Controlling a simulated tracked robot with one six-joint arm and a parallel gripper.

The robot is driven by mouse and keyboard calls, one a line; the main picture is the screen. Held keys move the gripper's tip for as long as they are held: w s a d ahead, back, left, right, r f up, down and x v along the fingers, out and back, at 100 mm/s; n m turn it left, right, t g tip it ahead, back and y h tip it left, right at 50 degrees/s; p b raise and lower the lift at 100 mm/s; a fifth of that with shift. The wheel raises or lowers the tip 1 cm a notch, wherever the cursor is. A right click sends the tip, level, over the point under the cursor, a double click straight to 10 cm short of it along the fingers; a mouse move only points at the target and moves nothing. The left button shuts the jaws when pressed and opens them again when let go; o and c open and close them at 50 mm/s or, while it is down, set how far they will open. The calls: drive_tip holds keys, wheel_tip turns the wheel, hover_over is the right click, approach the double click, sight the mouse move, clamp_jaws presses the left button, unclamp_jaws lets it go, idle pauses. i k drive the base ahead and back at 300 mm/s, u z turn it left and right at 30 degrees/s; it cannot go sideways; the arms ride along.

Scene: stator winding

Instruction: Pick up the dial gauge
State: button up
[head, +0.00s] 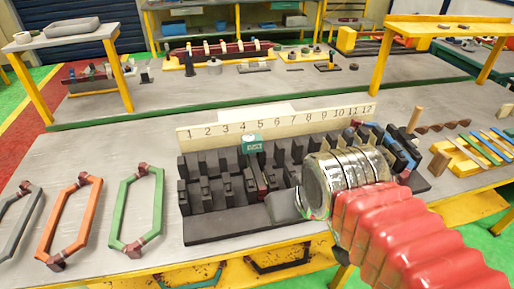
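A small teal-green device with a pale face (252,145), which looks like the dial gauge, stands among the dark slotted blocks just below the numbers 5 and 6. Its lower part is hidden among the blocks. My arm comes in from the lower right with a red ribbed sleeve and a silver metal end. My gripper (314,192) is at the left end of this metal part, right of and nearer than the device, apart from it in the picture. Its fingers cannot be made out clearly, and I see nothing held.
The dark block rack (215,228) stands before a number strip (280,121) marked 1 to 12. Grey, orange (70,222) and green (137,207) coil frames lie at left. Wooden parts and coloured strips (485,145) lie at right. Bare table shows between the green frame and rack.

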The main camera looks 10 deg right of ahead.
sight(250, 143)
drive_tip(key=u, duration=0.3)
drive_tip(key=k, duration=0.85)
drive_tip(key=u, duration=0.6)
drive_tip(key=k, duration=0.5)
drive_tip(key=u, duration=0.4)
drive_tip(key=i, duration=1.7)
drive_tip(key=z, duration=0.75)
